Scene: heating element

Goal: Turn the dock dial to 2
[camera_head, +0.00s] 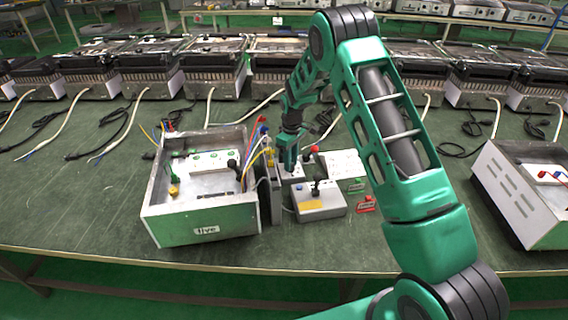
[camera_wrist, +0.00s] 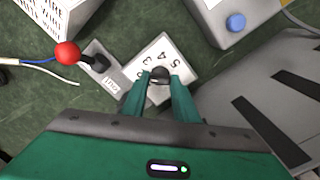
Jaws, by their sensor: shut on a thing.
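The dock dial (camera_wrist: 160,73) is a small dark round knob on a white panel (camera_wrist: 143,68) printed with digits, some of them legible as 5, 4 and 3. My gripper (camera_wrist: 161,83) is shut on the knob, with one green finger on each side. The fingers hide the knob's sides and the lower part of the panel, so I cannot tell which number it points to. In the head view my gripper (camera_head: 288,166) reaches down at the small grey boxes right of the open "live" box, and the dial is hidden there.
A red ball lever (camera_wrist: 67,53) stands beside the panel. A blue button (camera_wrist: 236,22) sits on a grey box nearby. The open metal box (camera_head: 207,214) with coloured wires is close on the left. Another metal box (camera_head: 525,192) stands far right. Bare table lies in front.

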